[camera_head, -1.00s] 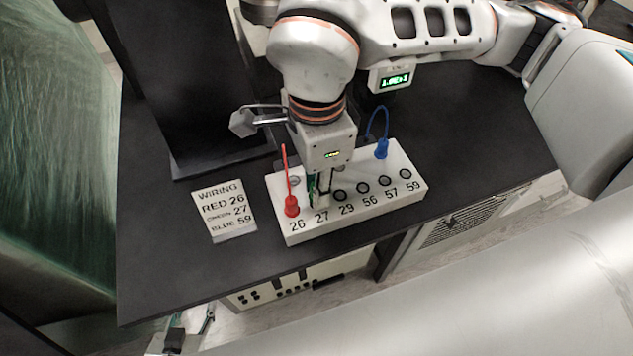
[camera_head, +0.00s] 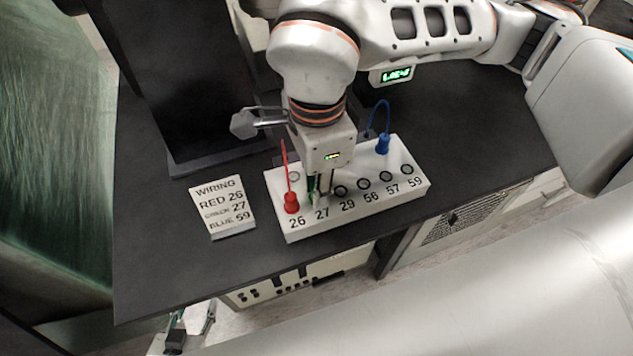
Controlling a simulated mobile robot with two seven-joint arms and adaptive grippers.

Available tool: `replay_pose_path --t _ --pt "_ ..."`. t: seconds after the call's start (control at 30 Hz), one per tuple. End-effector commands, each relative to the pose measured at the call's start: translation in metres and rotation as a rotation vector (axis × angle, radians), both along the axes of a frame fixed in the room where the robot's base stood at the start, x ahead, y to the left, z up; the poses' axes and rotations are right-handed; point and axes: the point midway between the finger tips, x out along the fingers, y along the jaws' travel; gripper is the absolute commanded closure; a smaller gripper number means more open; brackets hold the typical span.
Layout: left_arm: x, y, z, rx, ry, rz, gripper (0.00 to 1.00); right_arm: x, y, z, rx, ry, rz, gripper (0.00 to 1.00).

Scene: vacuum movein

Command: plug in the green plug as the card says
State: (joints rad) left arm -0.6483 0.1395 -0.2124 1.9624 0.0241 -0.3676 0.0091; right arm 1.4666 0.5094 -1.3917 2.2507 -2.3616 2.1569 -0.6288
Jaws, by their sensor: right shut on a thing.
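The white wiring card (camera_head: 223,208) lies left of the socket block and reads RED 26, GREEN 27, BLUE 59. The white socket block (camera_head: 398,198) has a front row of holes labelled 26, 27, 29, 56, 57, 59. My right gripper (camera_head: 319,194) points down over the block and is shut on the green plug (camera_head: 311,190), at the hole labelled 27. The fingers hide most of the plug and that hole, so I cannot tell how deep it sits. The red plug (camera_head: 291,203) stands at 26. The blue plug (camera_head: 382,145) stands in the back row.
The dark table (camera_head: 190,270) is bare in front of the card and block. A tall black panel (camera_head: 185,90) stands behind the card. The red and blue leads rise close to my right gripper. Front holes 29 to 59 look empty.

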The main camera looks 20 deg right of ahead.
Motion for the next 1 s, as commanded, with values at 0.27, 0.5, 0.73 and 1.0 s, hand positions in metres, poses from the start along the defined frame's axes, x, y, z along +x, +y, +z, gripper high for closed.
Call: replay_pose_path --t 0.27,0.5,0.73,1.0 --pt "-0.001 0.000 -0.003 0.000 0.003 0.000 0.60 0.001 0.000 -0.003 0.001 -0.002 0.000 0.80" --pt "-0.001 0.000 -0.003 -0.001 0.002 0.000 0.60 0.000 0.000 -0.002 0.001 -0.002 0.000 0.62" --pt "-0.003 0.001 -0.004 0.002 0.006 -0.001 0.60 0.001 0.000 0.001 0.001 -0.003 0.000 0.62" --pt "-0.002 0.000 -0.004 0.001 0.004 0.000 0.60 0.002 0.001 0.042 0.002 -0.008 -0.001 0.62"
